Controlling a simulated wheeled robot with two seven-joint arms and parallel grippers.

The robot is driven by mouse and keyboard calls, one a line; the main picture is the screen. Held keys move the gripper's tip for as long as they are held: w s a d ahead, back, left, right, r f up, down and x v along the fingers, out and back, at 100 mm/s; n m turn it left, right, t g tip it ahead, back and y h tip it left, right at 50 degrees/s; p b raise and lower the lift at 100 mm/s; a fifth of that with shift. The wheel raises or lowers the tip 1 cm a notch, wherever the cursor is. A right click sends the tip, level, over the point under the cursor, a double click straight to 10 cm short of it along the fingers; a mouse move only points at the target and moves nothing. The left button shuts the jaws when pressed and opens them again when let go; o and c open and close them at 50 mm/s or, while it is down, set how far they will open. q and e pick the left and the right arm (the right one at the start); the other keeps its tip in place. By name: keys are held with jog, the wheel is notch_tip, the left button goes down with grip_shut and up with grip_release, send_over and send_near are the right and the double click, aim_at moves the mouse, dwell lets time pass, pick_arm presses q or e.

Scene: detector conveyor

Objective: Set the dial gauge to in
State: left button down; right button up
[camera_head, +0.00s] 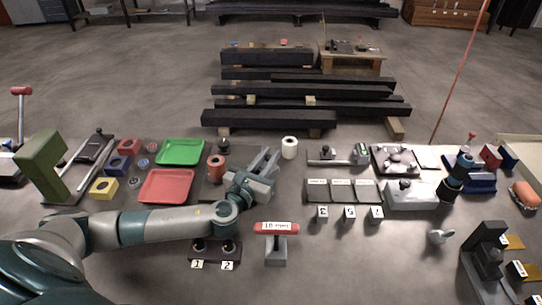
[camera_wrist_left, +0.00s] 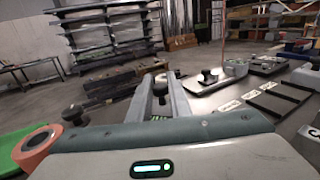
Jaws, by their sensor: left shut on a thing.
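My left gripper (camera_head: 266,163) reaches over the dark mat near the middle of the table. In the left wrist view its two grey fingers (camera_wrist_left: 161,98) are shut on a small dark knob (camera_wrist_left: 160,87) between them. The knob's base is hidden by the fingers and the gripper body. I cannot tell from its face whether this knob belongs to the dial gauge, and no reading on it is legible. A white roll (camera_head: 289,147) stands just beyond the gripper to the right. My right gripper is not in view.
An orange roll (camera_head: 216,168) stands left of the gripper, beside the green tray (camera_head: 181,152) and red tray (camera_head: 166,186). A red-topped T-handle (camera_head: 277,229) stands in front. Dark panels (camera_head: 342,191) and a metal plate (camera_head: 326,157) lie to the right.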

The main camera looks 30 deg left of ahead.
pick_arm(q)
jog(key=y, duration=0.1)
jog(key=a+n+y+p, duration=0.2)
jog(key=shift+w+r+y, duration=0.15)
jog(key=shift+w+y, duration=0.1)
jog(key=shift+y, duration=0.05)
jog(key=shift+a+n+g+y, duration=0.4)
jog(key=shift+a+n+y, duration=0.05)
jog(key=shift+n+y, duration=0.15)
jog(key=c, duration=1.6)
grip_release()
jog(key=shift+f, duration=0.2)
